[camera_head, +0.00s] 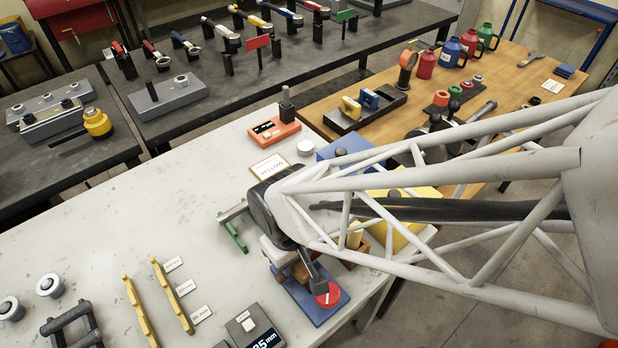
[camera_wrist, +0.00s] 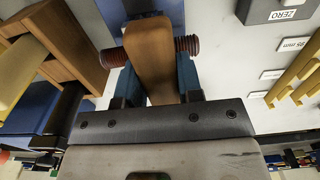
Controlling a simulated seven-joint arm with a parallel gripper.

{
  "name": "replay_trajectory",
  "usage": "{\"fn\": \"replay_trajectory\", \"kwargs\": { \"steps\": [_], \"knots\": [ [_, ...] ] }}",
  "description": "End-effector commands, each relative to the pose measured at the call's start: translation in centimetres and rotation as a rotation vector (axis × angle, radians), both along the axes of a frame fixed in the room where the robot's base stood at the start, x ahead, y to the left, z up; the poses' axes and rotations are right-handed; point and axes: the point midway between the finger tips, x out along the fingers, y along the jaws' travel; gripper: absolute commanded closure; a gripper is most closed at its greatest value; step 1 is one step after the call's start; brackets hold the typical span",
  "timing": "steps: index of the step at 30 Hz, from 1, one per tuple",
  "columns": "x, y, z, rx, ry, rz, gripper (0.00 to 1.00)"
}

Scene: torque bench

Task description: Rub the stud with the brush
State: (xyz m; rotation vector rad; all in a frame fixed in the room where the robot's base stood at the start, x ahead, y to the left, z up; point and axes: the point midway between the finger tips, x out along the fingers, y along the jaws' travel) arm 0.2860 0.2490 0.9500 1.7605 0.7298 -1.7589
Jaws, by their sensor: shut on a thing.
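My gripper (camera_wrist: 156,85) is shut on the brush, whose brown wooden body (camera_wrist: 152,50) sits between the blue finger pads. The reddish-brown threaded stud (camera_wrist: 188,45) lies across the wrist view. The brush covers its middle, and both ends show at the brush's sides. I cannot tell whether brush and stud touch, as the bristles are hidden. In the head view my gripper is low over a blue base plate (camera_head: 340,303) on the pale bench. A red disc (camera_head: 328,296) shows there beside a dark upright, and the stud cannot be made out.
A grey gauge box (camera_head: 247,327) and yellow bars (camera_head: 172,296) with labels lie left of the plate. A green-ended bracket (camera_head: 234,232) stands close behind. A wooden holder (camera_wrist: 60,40) is close by in the wrist view.

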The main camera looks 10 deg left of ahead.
Motion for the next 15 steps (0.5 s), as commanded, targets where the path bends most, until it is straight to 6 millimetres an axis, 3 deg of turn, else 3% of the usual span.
{"fn": "replay_trajectory", "kwargs": {
  "steps": [15],
  "knots": [
    [-1.2,1.3,-0.1,-0.001,0.001,-0.001,0.92]
  ]
}}
